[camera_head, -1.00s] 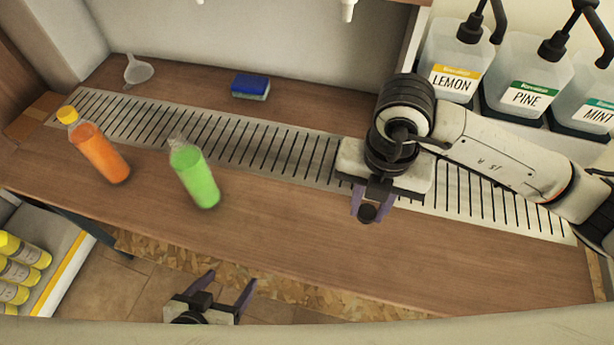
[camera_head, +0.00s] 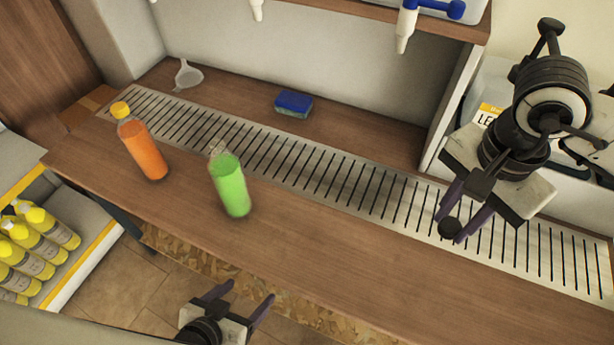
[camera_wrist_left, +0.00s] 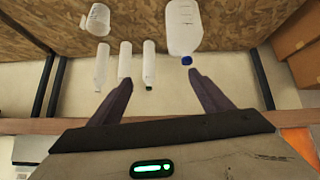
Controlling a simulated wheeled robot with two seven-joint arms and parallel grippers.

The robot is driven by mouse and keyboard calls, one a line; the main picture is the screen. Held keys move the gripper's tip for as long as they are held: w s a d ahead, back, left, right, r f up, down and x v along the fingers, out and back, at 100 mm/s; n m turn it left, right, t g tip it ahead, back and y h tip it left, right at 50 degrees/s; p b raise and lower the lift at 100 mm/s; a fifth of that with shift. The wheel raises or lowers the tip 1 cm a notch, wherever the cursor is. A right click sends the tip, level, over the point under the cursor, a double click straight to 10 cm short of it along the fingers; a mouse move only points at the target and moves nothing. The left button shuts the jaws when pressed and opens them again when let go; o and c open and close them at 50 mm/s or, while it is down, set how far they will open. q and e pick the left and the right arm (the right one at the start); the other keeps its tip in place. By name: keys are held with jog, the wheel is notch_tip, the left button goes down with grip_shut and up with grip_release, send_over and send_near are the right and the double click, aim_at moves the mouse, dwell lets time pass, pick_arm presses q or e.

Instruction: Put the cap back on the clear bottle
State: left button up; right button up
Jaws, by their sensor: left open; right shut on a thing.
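The clear bottle (camera_head: 230,187) holds green liquid and stands upright on the wooden counter in the head view. Its clear neck has no cap on it. My right gripper (camera_head: 457,222) is shut on a small black cap (camera_head: 449,228), held above the slatted grille, well to the right of the bottle. My left gripper (camera_head: 243,297) is open and empty, low in front of the counter edge. Its spread fingers also show in the left wrist view (camera_wrist_left: 160,82), with nothing between them.
An orange bottle (camera_head: 146,153) with a yellow cap stands left of the green one. A funnel (camera_head: 187,75) and blue sponge (camera_head: 294,104) lie behind the metal grille (camera_head: 340,180). White dispenser nozzles hang above. The left wrist view shows a blue-capped jug (camera_wrist_left: 184,30).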

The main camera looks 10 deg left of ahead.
jog(key=n, duration=0.2)
jog(key=d+r+n, duration=0.1)
jog(key=n, duration=0.2)
jog(key=shift+s+r, duration=0.1)
jog(key=shift+r, duration=0.05)
jog(key=n, duration=0.3)
jog(key=d+r+n, duration=0.1)
jog(key=n, duration=0.1)
jog(key=shift+s+r, duration=0.1)
jog(key=shift+s, duration=0.05)
